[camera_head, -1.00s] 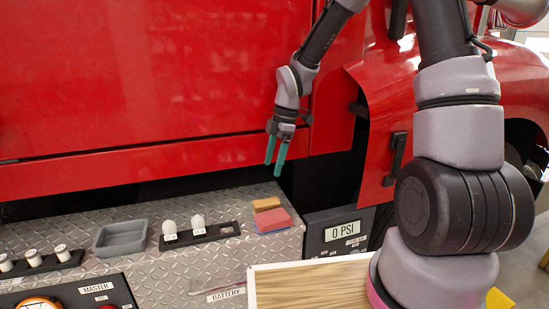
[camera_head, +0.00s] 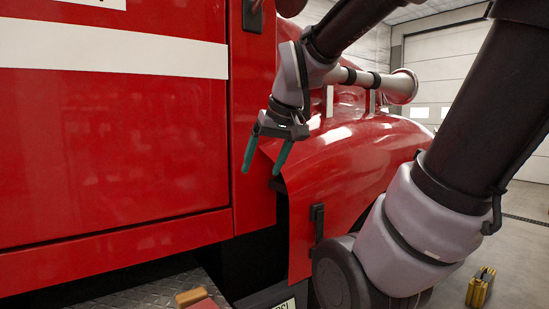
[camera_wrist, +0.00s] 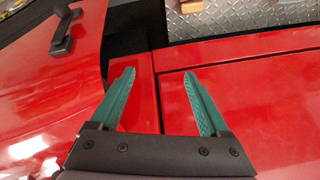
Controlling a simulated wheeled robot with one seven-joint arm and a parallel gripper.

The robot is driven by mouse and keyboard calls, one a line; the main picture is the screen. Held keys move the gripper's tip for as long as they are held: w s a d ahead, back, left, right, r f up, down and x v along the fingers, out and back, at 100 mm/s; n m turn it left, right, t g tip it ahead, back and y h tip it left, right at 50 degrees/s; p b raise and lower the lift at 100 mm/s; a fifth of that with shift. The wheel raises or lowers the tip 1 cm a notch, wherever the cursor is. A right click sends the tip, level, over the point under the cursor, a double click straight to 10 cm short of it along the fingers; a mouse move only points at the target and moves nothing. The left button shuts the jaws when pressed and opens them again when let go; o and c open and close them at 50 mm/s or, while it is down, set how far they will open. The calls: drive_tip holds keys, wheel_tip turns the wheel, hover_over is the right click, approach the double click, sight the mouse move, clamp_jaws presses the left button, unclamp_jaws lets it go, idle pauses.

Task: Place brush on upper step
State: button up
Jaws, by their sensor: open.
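A tan-brown block (camera_head: 190,297) lies at the bottom edge of the head view, beside a red piece (camera_head: 203,304) that is mostly cut off. I cannot tell for sure whether either is the brush. They sit on a diamond-plate step (camera_head: 140,292); whether this is the upper step is unclear. In the wrist view a tan block (camera_wrist: 191,6) shows at the top edge on the metal plate (camera_wrist: 222,16). My gripper (camera_head: 262,170) is open and empty, its teal fingers apart in front of the red truck, well above the step. Its fingers also show in the wrist view (camera_wrist: 158,73).
The red truck panel (camera_head: 110,150) fills the left, and the curved red fender (camera_head: 345,175) with a black handle (camera_head: 317,222) is at the right. A yellow object (camera_head: 481,287) stands on the floor at far right.

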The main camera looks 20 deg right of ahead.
drive_tip(key=s+m, duration=0.1)
drive_tip(key=s+d+r+m, duration=0.1)
drive_tip(key=s+m+t, duration=0.1)
drive_tip(key=shift+s+d+r+m, duration=0.15)
drive_tip(key=shift+s+r+m, duration=0.15)
drive_tip(key=shift+r, duration=0.1)
drive_tip(key=shift+w, duration=0.1)
idle(0.9)
